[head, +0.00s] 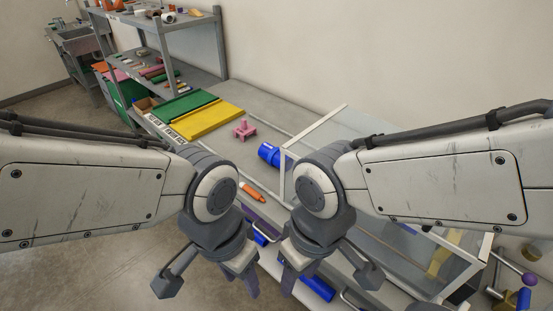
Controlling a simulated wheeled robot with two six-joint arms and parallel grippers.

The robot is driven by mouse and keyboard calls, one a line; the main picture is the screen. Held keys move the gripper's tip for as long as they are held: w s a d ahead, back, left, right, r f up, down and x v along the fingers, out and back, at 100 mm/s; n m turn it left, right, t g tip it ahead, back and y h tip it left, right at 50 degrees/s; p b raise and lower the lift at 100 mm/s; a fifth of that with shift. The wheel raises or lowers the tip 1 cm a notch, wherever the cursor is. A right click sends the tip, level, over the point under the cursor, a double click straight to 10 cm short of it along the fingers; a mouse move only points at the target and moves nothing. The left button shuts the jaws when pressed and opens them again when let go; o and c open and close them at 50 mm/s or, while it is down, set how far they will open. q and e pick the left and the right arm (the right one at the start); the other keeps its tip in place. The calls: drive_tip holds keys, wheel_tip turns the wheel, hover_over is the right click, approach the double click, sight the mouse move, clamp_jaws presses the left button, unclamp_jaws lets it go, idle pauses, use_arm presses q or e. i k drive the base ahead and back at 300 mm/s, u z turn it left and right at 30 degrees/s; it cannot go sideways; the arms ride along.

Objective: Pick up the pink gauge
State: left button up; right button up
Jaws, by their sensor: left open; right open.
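The pink gauge (244,129) is a small pink piece standing on the grey cart top, just right of the yellow panel. My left gripper (209,290) is open and empty, low in the head view, nearer to me than the gauge. My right gripper (328,283) is open too, to the right of the left one. Both grippers are well apart from the gauge. Nothing hides the gauge.
Yellow (207,121) and green (184,105) panels lie left of the gauge. A blue cylinder (269,154) and a clear-walled frame (343,116) stand to its right. An orange tool (252,193) lies nearer. Shelves (190,22) stand behind at left.

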sight(245, 129)
drive_tip(key=u, duration=1.2)
drive_tip(key=i, duration=2.3)
drive_tip(key=z, duration=3.15)
